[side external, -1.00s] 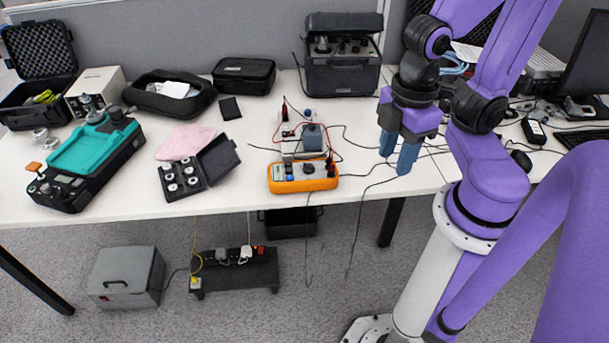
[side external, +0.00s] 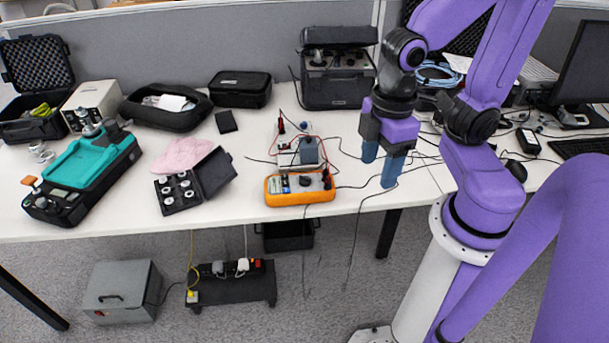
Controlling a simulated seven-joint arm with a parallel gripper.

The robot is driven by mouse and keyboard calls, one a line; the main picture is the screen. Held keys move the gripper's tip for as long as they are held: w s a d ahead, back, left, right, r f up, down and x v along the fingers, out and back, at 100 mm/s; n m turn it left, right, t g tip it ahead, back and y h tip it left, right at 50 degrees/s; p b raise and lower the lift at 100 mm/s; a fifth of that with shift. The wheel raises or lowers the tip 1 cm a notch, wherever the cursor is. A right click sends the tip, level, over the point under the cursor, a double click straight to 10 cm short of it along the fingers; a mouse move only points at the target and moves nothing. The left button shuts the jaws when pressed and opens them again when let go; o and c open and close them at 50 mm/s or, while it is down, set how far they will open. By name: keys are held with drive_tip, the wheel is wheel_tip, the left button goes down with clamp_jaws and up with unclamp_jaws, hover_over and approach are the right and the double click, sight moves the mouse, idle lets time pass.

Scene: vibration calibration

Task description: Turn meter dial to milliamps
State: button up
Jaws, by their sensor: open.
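The orange multimeter (side external: 299,199) lies near the front edge of the white table, with a dark round dial (side external: 305,181) on its face. The dial's marks are too small to read. My gripper (side external: 380,168) is open and empty, with blue fingers pointing down. It hangs to the right of the meter, apart from it, near the table's front edge.
A small device with red and black leads (side external: 310,151) stands just behind the meter, and cables run right across the table (side external: 120,222). An open black case of weights (side external: 180,193) and a teal-topped unit (side external: 90,165) lie to the left. A dark equipment case (side external: 338,80) stands behind.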

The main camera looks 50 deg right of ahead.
drive_tip(key=w+f+m, duration=0.1)
drive_tip(key=w+m, duration=0.2)
drive_tip(key=w, duration=0.5)
drive_tip(key=m, duration=0.8)
hover_over(304, 176)
wheel_tip(304, 176, down, 8)
drive_tip(key=r, duration=0.1)
wheel_tip(304, 176, down, 18)
drive_tip(key=shift+r, duration=0.1)
drive_tip(key=c, duration=1)
